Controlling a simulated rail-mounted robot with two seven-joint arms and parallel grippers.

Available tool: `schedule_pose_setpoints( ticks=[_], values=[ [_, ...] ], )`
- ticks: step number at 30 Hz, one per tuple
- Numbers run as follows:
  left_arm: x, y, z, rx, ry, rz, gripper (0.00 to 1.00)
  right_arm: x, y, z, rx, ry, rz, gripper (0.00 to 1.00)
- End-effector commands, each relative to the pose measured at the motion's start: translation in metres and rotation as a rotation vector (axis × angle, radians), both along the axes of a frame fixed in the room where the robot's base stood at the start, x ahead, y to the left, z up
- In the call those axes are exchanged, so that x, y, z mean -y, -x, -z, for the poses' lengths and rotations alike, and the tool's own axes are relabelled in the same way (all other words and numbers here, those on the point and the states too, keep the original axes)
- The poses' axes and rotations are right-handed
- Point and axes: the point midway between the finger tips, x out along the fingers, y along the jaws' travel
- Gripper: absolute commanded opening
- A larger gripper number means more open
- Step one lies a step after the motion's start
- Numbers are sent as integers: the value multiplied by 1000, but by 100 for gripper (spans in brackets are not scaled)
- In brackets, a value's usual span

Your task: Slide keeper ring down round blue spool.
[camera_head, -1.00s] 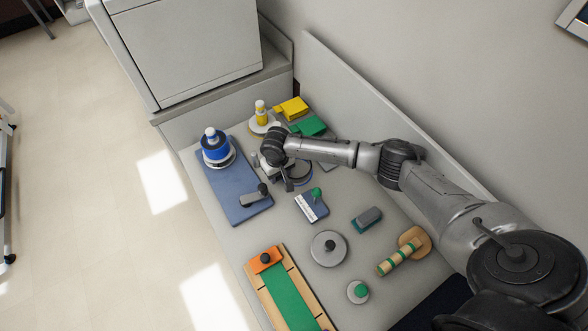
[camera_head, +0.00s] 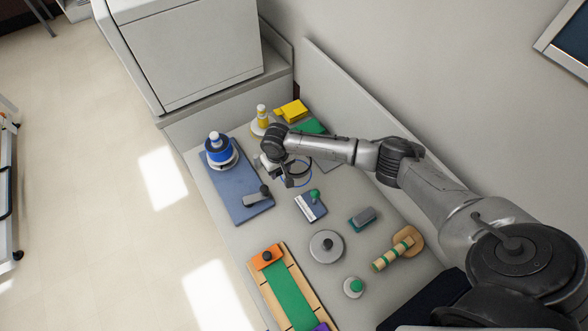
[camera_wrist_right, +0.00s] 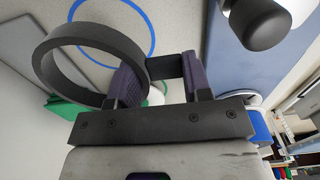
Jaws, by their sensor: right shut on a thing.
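The blue spool (camera_head: 219,150) stands upright with a white top at the far left of the bench, on a slate-blue board (camera_head: 229,185). The keeper ring (camera_head: 296,161) is a dark band with a small tab. My right gripper (camera_head: 290,181) is shut on that tab, to the right of the board. In the right wrist view the ring (camera_wrist_right: 48,72) sticks out left of my fingers (camera_wrist_right: 160,80), above the bench and away from the spool. A blue circle outline (camera_wrist_right: 154,32) shows on the bench below. The left gripper is not in view.
A grey clamp-like piece with a dark knob (camera_head: 264,190) sits on the board's near end. A yellow spool (camera_head: 261,117), yellow block (camera_head: 293,110) and green block (camera_head: 311,126) stand behind.

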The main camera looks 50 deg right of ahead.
Motion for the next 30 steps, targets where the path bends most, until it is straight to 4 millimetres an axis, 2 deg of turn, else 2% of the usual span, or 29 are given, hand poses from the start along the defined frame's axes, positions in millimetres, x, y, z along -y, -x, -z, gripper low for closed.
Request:
schedule_pose_setpoints(
  ticks=[1,4,15,19,23,30],
  values=[
    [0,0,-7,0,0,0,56,0,0,-6,0,0,0,0],
    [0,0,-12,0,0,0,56,0,0,-10,0,0,0,0],
    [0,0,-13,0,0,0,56,0,0,-11,0,0,0,0],
    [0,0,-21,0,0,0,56,0,-1,-20,0,-1,0,0],
    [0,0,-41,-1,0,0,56,-6,-4,-42,1,-2,-5,0],
    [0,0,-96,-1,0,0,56,-34,-20,-108,3,-5,-13,0]
  ],
)
